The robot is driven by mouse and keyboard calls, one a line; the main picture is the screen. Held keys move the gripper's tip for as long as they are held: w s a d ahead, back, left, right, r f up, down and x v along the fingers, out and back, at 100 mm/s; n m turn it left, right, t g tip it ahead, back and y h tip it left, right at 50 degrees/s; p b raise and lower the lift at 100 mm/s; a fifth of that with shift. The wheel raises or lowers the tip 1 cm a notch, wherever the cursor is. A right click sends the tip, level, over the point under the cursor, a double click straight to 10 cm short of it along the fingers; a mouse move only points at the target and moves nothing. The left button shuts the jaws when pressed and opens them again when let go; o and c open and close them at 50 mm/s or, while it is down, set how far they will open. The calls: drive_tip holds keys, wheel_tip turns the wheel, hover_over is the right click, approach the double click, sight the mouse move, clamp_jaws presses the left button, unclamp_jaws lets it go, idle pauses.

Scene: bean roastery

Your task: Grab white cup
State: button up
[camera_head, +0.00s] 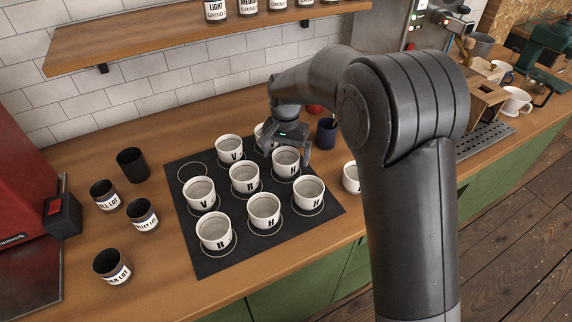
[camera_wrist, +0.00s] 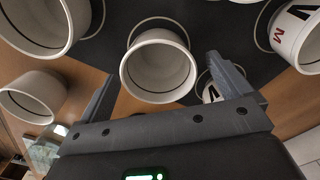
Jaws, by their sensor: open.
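Several white cups marked with black letters stand upright on a dark mat (camera_head: 186,232) in the head view, among them a front-left cup (camera_head: 214,232), a middle cup (camera_head: 244,178) and a right cup (camera_head: 308,192). My gripper (camera_head: 288,150) is open over the back right of the mat, close to a cup marked H (camera_head: 286,163). It partly hides another cup (camera_head: 260,131) behind it. In the wrist view a white cup (camera_wrist: 158,66) shows between the two open fingers, with its open mouth facing the camera. I cannot tell whether the fingers touch it.
Dark labelled cups, including a front one (camera_head: 113,266), stand left of the mat near a red machine (camera_head: 25,160). Another white cup (camera_head: 350,178) is right of the mat, partly hidden by my arm. A shelf (camera_head: 150,37) hangs above.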

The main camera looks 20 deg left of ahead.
sight(286, 161)
wheel_tip(286, 161, down, 3)
drive_tip(key=shift+s+f, duration=0.1)
drive_tip(key=shift+f, duration=0.1)
drive_tip(key=c, duration=1.1)
drive_tip(key=shift+r, duration=0.15)
drive_tip(key=shift+c, duration=0.2)
